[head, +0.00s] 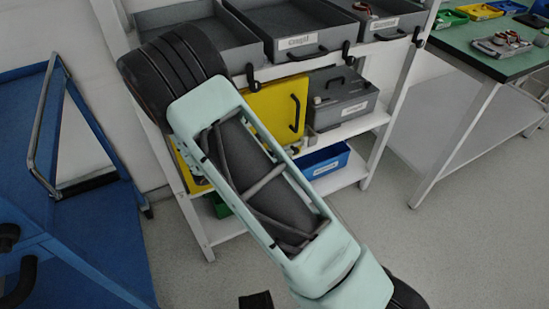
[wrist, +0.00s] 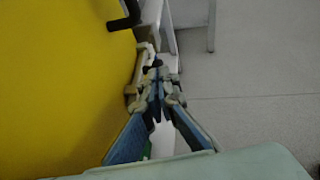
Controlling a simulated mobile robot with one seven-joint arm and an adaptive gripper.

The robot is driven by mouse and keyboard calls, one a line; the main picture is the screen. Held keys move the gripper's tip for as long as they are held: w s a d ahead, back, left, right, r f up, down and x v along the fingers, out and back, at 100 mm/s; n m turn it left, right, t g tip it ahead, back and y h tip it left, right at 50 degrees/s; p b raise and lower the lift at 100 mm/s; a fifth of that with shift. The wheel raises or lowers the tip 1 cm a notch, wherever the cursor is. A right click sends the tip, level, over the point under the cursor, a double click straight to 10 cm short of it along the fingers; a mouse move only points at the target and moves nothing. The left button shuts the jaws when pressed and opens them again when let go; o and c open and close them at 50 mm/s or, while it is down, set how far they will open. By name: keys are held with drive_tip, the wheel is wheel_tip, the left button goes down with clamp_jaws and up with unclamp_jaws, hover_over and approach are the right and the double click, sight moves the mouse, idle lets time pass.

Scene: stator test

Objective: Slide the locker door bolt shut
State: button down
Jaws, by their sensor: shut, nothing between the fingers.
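The yellow locker door (head: 272,108) shows behind my arm in the head view, with a black handle (head: 296,112) near its right edge. In the wrist view the door (wrist: 60,85) fills the left side, and its handle (wrist: 124,18) is at the top. A small pale fitting (wrist: 135,85) at the door's right edge looks like the bolt, but its position is unclear. My gripper (wrist: 157,82) is shut and empty, with its fingertips close beside this fitting. I cannot tell whether they touch.
The locker stands in a white rack (head: 375,120) with grey bins (head: 282,20) above. A grey case (head: 343,98) is right of the door, and a blue bin (head: 325,162) is below. A blue cart (head: 85,225) stands left.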

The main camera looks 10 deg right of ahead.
sight(296, 150)
drive_tip(key=shift+w+d+f, duration=0.15)
drive_tip(key=shift+w+d, duration=0.05)
drive_tip(key=shift+d, duration=0.05)
drive_tip(key=shift+w+d, duration=0.25)
drive_tip(key=shift+d, duration=0.6)
drive_tip(key=shift+w+d, duration=0.25)
drive_tip(key=shift+d, duration=0.55)
drive_tip(key=p+v, duration=0.4)
drive_tip(key=v, duration=1)
drive_tip(key=shift+p, duration=0.3)
